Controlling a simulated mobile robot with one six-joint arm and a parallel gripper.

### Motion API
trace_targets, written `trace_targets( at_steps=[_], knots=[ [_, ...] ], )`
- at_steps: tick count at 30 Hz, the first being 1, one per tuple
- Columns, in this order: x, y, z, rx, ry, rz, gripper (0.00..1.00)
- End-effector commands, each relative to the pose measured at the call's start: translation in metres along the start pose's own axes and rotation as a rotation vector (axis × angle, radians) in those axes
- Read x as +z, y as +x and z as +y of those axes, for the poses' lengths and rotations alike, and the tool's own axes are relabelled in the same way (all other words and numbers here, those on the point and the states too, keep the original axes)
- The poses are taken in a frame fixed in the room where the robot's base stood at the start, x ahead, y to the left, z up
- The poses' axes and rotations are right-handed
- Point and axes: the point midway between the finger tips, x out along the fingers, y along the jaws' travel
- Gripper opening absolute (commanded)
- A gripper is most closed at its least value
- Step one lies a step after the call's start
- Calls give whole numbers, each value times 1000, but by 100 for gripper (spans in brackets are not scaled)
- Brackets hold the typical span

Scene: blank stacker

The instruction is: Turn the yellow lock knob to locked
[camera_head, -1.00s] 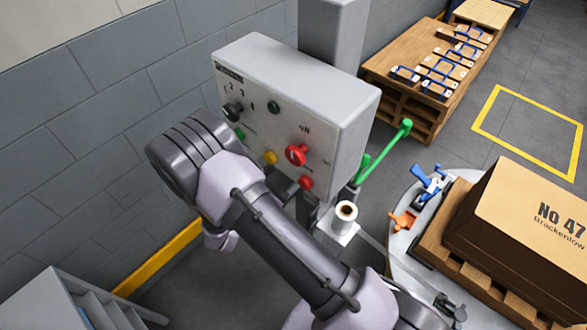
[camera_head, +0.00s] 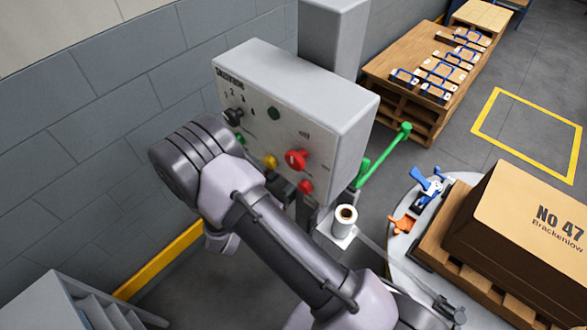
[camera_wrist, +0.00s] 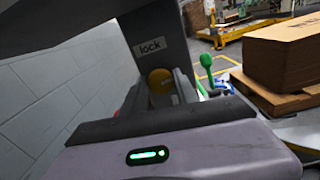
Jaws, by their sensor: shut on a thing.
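A grey control box (camera_head: 345,110) carries a red knob (camera_head: 296,160), a black selector (camera_head: 233,116) and several coloured buttons. A green lever (camera_head: 385,152) stands to its right. A boxed pallet load (camera_head: 520,225) is at the right, and a block wall (camera_head: 90,130) at the left.

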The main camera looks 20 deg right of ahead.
Motion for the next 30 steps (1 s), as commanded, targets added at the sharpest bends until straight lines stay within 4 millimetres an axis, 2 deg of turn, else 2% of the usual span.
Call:
trace_targets(
  at_steps=[30],
  knots=[
    [-1, 0, 3, 0, -933, 1, 0]
  ],
)
